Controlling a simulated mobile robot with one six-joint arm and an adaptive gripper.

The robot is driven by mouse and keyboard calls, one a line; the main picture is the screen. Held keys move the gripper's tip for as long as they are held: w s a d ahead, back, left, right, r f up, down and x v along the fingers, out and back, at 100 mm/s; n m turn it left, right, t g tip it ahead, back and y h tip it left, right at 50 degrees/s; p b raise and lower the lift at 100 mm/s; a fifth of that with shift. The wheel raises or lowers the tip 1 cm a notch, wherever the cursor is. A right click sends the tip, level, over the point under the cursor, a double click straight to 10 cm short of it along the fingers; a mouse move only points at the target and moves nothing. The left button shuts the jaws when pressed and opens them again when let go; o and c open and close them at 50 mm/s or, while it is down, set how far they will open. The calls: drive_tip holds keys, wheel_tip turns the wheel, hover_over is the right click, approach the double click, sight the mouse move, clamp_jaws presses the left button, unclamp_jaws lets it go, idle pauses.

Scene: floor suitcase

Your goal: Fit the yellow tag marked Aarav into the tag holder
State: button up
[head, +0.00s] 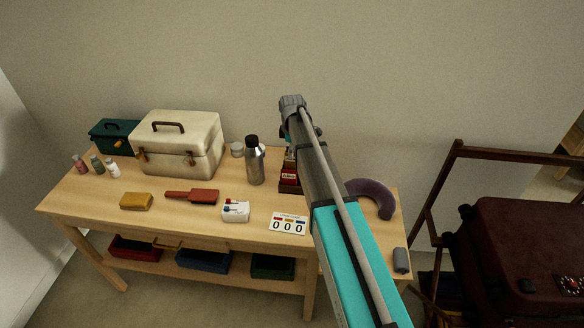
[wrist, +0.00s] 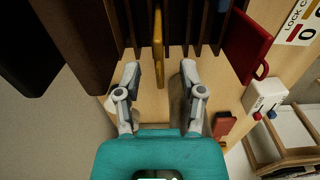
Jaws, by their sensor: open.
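In the wrist view, a thin yellow tag (wrist: 158,45) stands edge-on among the dark slats of a rack; its lettering cannot be read. My gripper (wrist: 160,76) is open and empty. Its fingers point toward the rack, one on each side of the yellow tag's line, with the tag beyond the fingertips. A red tag (wrist: 250,42) stands to the right of it. In the head view, part of the rack with a red labelled face (head: 290,178) shows beside my arm, which hides the rest. I cannot make out the tag holder.
The maroon suitcase (head: 505,225) rests on a wooden rack (head: 448,190) at right. On the table are a cream case (head: 180,150), a steel bottle (head: 255,165), a purple neck pillow (head: 375,197), a "000" lock card (head: 289,224) and a white block (head: 236,210).

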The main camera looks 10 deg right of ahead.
sight(292, 164)
drive_tip(key=shift+f+b, duration=1.05)
drive_tip(key=shift+f, duration=0.3)
clamp_jaws()
